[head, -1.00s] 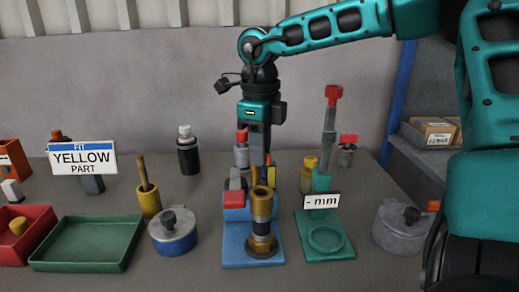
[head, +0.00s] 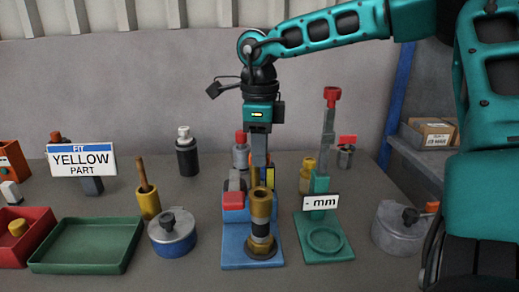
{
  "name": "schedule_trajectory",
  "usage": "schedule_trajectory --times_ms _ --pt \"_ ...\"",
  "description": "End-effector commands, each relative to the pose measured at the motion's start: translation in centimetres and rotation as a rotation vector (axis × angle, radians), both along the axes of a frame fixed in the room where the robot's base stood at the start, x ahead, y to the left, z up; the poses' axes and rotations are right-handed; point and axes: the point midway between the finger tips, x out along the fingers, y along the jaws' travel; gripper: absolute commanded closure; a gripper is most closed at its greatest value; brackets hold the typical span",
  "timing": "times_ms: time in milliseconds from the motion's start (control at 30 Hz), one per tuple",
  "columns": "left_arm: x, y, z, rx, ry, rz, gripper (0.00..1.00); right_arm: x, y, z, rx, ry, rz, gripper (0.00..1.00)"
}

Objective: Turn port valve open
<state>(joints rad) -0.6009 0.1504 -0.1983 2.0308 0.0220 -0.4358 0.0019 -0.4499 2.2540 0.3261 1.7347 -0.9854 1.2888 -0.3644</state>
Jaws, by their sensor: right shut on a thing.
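A blue fixture (head: 237,256) stands on the table in the middle of the head view. A brass post with a dark band (head: 262,204) rises from its front, and a red part (head: 233,201) sits on its raised back portion. My right gripper (head: 259,178) points straight down just behind the brass post. It is shut on a part of the fixture, seemingly the port valve handle, which the post and fingers mostly hide. The valve's exact position cannot be told. My left gripper is out of view.
A green stand (head: 324,247) with a "- mm" sign is close on the right. A blue-grey lidded pot (head: 172,236), a yellow cup (head: 149,203) and a green tray (head: 88,246) stand left. A grey pot (head: 396,230) is far right.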

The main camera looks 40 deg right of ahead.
Motion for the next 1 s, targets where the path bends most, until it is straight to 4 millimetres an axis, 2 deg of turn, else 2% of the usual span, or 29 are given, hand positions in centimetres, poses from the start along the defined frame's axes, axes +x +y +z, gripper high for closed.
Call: schedule_trajectory --times_ms 67,100,333,567,667,767,1000 --pt "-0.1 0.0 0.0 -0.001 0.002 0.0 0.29 0.0 0.0 0.0 -0.002 -0.001 0.004 1.0" --pt "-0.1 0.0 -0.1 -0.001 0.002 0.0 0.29 0.0 0.0 0.0 -0.002 -0.001 0.004 0.79" --pt "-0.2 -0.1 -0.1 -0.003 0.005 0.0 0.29 0.0 0.0 0.0 -0.001 0.0 0.002 0.57" --pt "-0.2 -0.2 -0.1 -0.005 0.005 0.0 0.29 0.0 0.0 0.1 -0.001 -0.001 0.001 0.57" --pt "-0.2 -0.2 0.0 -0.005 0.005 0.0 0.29 0.0 0.0 0.7 -0.002 -0.002 0.001 0.57" --pt "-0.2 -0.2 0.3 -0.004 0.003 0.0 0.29 0.1 0.0 2.1 -0.002 -0.005 0.001 0.57" --pt "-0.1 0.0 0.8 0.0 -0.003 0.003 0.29 0.1 0.0 7.5 -0.002 -0.005 0.001 0.57"
